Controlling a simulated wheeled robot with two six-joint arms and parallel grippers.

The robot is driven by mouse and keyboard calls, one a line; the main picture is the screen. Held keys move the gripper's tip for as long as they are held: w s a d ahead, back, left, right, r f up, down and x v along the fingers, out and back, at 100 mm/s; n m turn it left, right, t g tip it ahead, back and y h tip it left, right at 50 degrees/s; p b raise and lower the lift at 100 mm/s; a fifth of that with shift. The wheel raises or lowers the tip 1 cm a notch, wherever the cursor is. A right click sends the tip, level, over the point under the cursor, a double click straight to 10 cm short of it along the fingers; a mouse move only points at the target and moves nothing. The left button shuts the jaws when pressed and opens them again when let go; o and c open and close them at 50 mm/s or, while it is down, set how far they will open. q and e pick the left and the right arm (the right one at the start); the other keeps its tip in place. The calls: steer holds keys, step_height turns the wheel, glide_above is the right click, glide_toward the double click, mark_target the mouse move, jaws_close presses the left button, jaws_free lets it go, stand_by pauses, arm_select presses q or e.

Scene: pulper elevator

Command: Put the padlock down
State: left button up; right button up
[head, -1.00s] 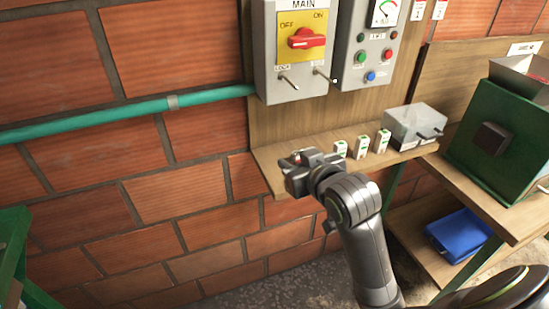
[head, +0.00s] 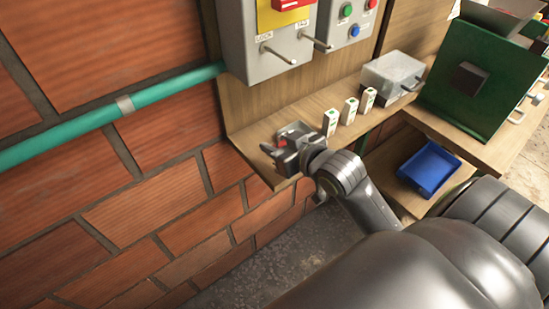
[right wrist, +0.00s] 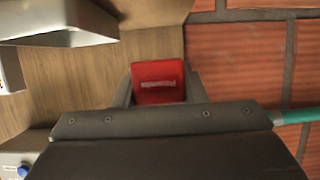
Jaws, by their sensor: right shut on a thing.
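A red padlock (head: 283,141) is between the fingers of my right gripper (head: 277,149) in the head view. My right gripper is shut on it, at the left end of the wooden shelf (head: 250,138). I cannot tell whether the padlock touches the shelf. In the right wrist view the padlock's red body (right wrist: 157,82) fills the space between the fingertips, with shelf wood beyond it. Its shackle is not visible. My left gripper is not in view.
Several small white-and-green pieces, one here (head: 350,110), stand right of the gripper, before a clear-lidded box (head: 392,72). A grey switch box (head: 270,50) with metal pegs hangs above. A green machine (head: 470,85) and a blue bin (head: 430,168) are at right.

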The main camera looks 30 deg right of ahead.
steer(key=shift+s+f, duration=0.1)
steer(key=shift+f, duration=0.85)
step_height(320, 180, down, 3)
steer(key=shift+f, duration=0.3)
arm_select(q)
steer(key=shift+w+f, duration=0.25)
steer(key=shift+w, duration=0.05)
arm_select(e)
steer(key=shift+f, duration=0.2)
steer(key=o, duration=1)
steer(key=shift+o, duration=0.2)
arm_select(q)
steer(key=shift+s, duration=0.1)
